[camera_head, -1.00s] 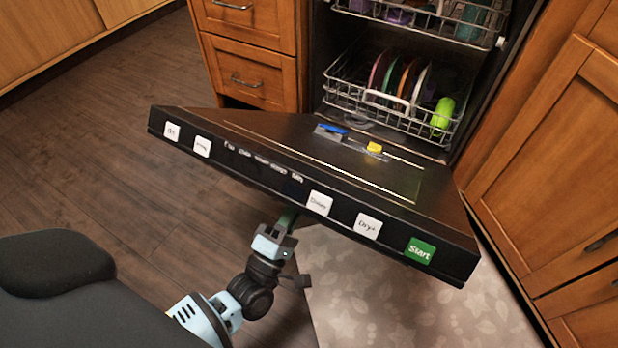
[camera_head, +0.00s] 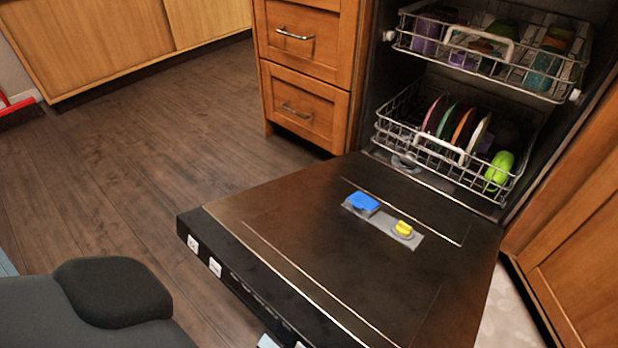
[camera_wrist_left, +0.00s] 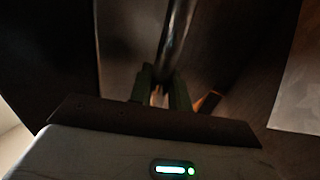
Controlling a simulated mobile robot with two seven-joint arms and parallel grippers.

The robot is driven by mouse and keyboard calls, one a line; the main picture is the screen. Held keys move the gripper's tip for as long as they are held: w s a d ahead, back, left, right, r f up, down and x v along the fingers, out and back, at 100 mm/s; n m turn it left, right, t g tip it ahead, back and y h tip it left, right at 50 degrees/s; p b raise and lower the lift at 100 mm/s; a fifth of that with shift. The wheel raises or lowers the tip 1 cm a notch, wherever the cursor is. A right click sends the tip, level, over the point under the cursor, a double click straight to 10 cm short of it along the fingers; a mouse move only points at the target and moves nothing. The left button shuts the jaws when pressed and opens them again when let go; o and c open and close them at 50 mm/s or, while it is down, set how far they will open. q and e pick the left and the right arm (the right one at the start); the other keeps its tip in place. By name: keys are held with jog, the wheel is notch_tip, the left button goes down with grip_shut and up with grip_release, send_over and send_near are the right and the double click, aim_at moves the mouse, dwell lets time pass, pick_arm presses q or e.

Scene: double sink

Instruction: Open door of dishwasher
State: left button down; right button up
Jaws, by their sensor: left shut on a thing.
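The dishwasher door (camera_head: 340,255) is folded far down, its dark inner face turned up, close to level. Its front edge with white buttons (camera_head: 215,267) runs off the bottom of the head view. In the left wrist view my left gripper (camera_wrist_left: 160,88) is shut on a long metal bar, the door handle (camera_wrist_left: 178,35). In the head view the door hides this gripper; only a light-blue bit of my arm shows at the bottom edge. My right gripper is in neither view.
The lower rack (camera_head: 440,150) holds plates and a green item; the upper rack (camera_head: 490,50) holds cups. Both sit inside the dishwasher. Wooden drawers (camera_head: 305,70) stand left of it, a wooden cabinet (camera_head: 590,260) right. The floor (camera_head: 110,170) at left is clear.

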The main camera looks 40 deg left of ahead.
pick_arm(q)
jog(key=shift+s+f, duration=0.15)
jog(key=shift+f, duration=0.65)
jog(key=shift+s+f, duration=0.15)
jog(key=shift+f, duration=0.6)
jog(key=c, duration=1.4)
grip_release()
jog(key=shift+o, duration=0.3)
jog(key=v, duration=0.8)
